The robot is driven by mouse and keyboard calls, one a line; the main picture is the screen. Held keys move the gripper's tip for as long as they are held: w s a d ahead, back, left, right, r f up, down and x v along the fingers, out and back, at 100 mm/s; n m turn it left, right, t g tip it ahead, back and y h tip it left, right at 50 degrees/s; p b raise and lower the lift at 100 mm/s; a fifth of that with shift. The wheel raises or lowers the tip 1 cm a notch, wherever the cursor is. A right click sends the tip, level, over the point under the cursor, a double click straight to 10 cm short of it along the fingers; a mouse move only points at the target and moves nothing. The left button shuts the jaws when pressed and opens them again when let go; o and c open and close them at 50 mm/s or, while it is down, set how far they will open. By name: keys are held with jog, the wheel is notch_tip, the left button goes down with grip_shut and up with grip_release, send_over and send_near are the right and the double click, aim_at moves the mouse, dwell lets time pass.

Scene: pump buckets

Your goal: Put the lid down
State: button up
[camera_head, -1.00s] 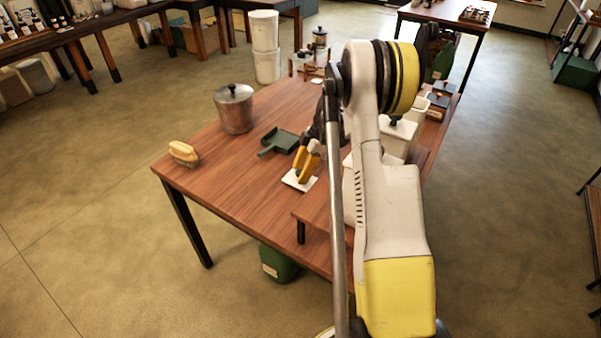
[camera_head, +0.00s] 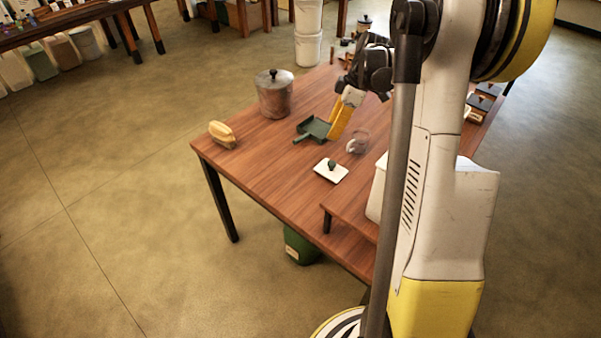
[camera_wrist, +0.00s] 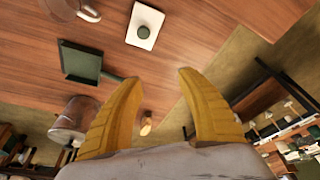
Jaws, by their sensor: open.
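The lid is a white square plate (camera_head: 338,174) with a dark green knob (camera_head: 331,163). It lies flat on the wooden table, knob up. It also shows at the top of the wrist view, as a white lid (camera_wrist: 139,36). My gripper (camera_head: 336,136) is above the table, up and behind the lid, apart from it. In the wrist view its two yellow fingers (camera_wrist: 160,78) are spread wide with nothing between them.
A green dustpan (camera_head: 314,128), a metal pot with lid (camera_head: 275,98) and a yellow brush (camera_head: 222,136) stand on the table (camera_head: 265,160). A clear round glass thing (camera_head: 357,145) is near my fingers. A white container (camera_head: 377,190) is at the right, partly hidden by my arm.

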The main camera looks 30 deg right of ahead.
jog(key=s+a+r+m+t+h, duration=0.1)
jog(key=s+a+r+m, duration=0.15)
jog(key=a+r, duration=0.2)
jog(key=s+a+r+m, duration=0.1)
jog(key=s+a+r, duration=0.2)
jog(key=a, duration=0.3)
jog(key=s+a+r+m+t+h, duration=0.1)
jog(key=s+a+r+m, duration=0.15)
jog(key=a, duration=0.25)
jog(key=s+a+m+t, duration=0.3)
jog(key=s+a+m, duration=0.1)
jog(key=s+a, duration=0.6)
jog(key=s, duration=0.2)
jog(key=shift+s+a+m+h, duration=0.15)
jog(key=shift+s+m+h, duration=0.15)
jog(key=shift+s, duration=0.05)
